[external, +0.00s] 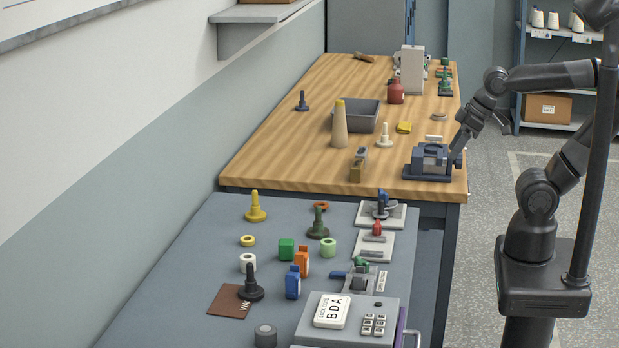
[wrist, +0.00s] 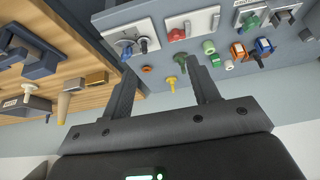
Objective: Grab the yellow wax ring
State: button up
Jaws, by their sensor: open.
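The yellow wax ring (external: 247,240) lies flat on the grey table in the external view, in front of a yellow spindle peg (external: 255,208). I cannot make the ring out in the wrist view, where a finger may hide it; the yellow peg (wrist: 171,83) shows there between the fingers. My gripper (wrist: 160,66) is open, with nothing between its fingers. In the external view my arm's end is over the right side of the wooden bench, well away from the ring, and its fingers are hard to make out.
Near the ring are a white ring (external: 248,262), a light green ring (external: 328,247), an orange ring (external: 321,206), a dark green peg (external: 318,223) and a green block (external: 286,249). A blue-grey vise (external: 427,172) stands on the wooden bench. Bare table lies left of the ring.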

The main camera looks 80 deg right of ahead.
jog(key=shift+o, duration=0.4)
jog(key=n+y, duration=0.1)
jog(key=n, duration=0.1)
send_over(248, 241)
jog(key=s+d, duration=0.3)
jog(key=s, duration=0.3)
notch_tip(248, 241, down, 14)
jog(key=shift+x, duration=5.7)
jog(key=shift+w+a+r, duration=0.1)
jog(key=shift+w+a, duration=0.05)
jog(key=shift+c, duration=0.3)
jog(key=c, duration=1)
